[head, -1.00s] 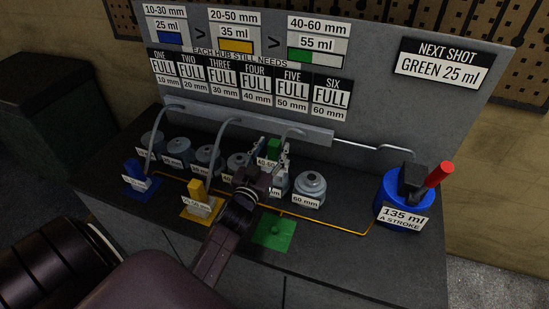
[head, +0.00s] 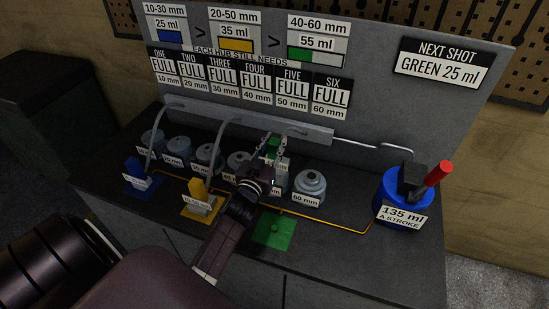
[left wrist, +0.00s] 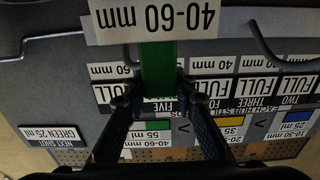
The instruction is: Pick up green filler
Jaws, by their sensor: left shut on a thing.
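The green filler (left wrist: 158,68), with a white "40-60 mm" label (left wrist: 152,20), is between the two fingers of my left gripper (left wrist: 155,100) in the left wrist view. The gripper is shut on it. In the head view the green filler (head: 273,146) shows only partly behind my left gripper (head: 274,151), near the fifth hub. My wrist hides much of that hub, and I cannot tell whether the filler touches it. My right gripper is not in view.
The blue filler (head: 136,172) and yellow filler (head: 197,195) stand on their pads to the left. Several grey hubs line the bench, with the 60 mm hub (head: 309,186) right of my gripper. Hoses hang behind. A blue pump (head: 391,192) with a red handle stands right.

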